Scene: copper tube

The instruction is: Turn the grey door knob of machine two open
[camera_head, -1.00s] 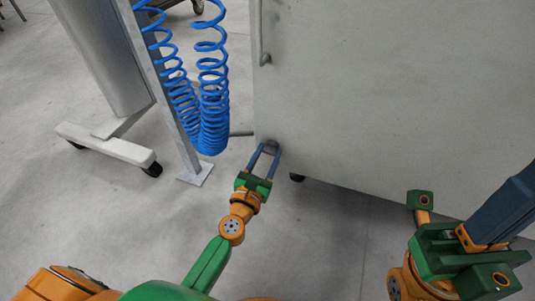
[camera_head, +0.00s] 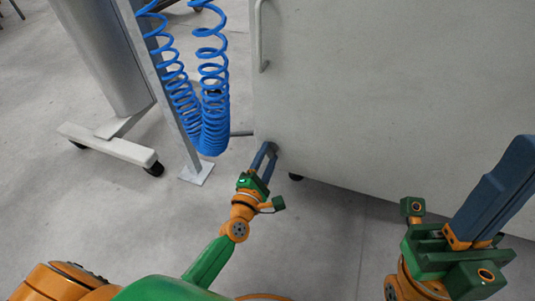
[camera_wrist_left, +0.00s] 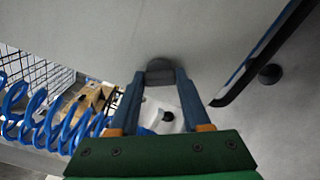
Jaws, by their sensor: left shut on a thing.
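The grey door knob (camera_wrist_left: 160,74) sticks out of the pale machine panel (camera_wrist_left: 205,35) in the left wrist view, between my two fingertips. In the head view the knob is largely hidden by the fingers, near the lower left corner of the large pale grey machine (camera_head: 390,90). My left gripper (camera_head: 268,148) is shut on the knob and is rolled so that its fingers partly overlap in the head view. My right gripper (camera_head: 520,150) hangs in front of the panel at the right. Its fingers overlap, so I cannot tell whether it is open.
A vertical bar handle (camera_head: 261,38) sits on the machine's left edge. Blue coiled hoses (camera_head: 212,110) hang beside a metal post (camera_head: 165,90) left of the machine. A white wheeled foot (camera_head: 108,146) stands further left. The floor in front is clear.

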